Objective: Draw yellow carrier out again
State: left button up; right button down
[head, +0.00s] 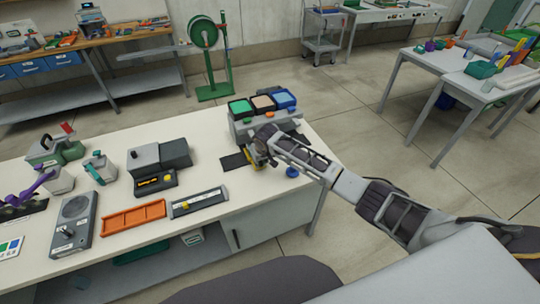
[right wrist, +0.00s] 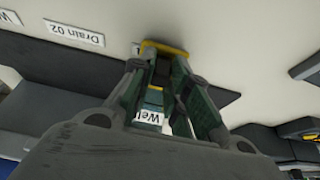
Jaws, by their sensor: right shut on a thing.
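The yellow carrier (right wrist: 165,47) shows in the right wrist view as a yellow frame-like end at my fingertips. My right gripper (right wrist: 160,72) is shut on it. In the head view my right gripper (head: 261,151) is low over the right part of the white bench, in front of the unit with three coloured squares (head: 262,104). A bit of the yellow carrier (head: 258,162) shows under it; my fingers hide most of the rest. I cannot tell whether the carrier touches the dark strip (head: 233,161) beside it. My left gripper is not in view.
A grey unit with a yellow-marked front (head: 155,183) stands left of my gripper. An orange tray (head: 133,217) and a grey rail (head: 198,203) lie near the front edge. A blue knob (head: 292,172) is just right. A "Drain 02" label (right wrist: 75,32) lies close by.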

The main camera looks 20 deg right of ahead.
jog(key=a, duration=0.3)
jog(key=a+p, duration=0.1)
jog(key=a, duration=0.5)
jog(key=shift+s+p, duration=0.3)
jog(key=shift+s, duration=0.05)
jog(key=shift+s+a, duration=0.1)
jog(key=shift+a, duration=0.95)
jog(key=c, duration=1.4)
grip_release()
jog(key=shift+a, duration=0.1)
jog(key=shift+o, duration=0.2)
jog(key=shift+r, duration=0.2)
jog(key=shift+v, duration=0.85)
jog(key=v, duration=0.9)
jog(key=shift+s+r, duration=0.15)
jog(key=shift+r, duration=0.25)
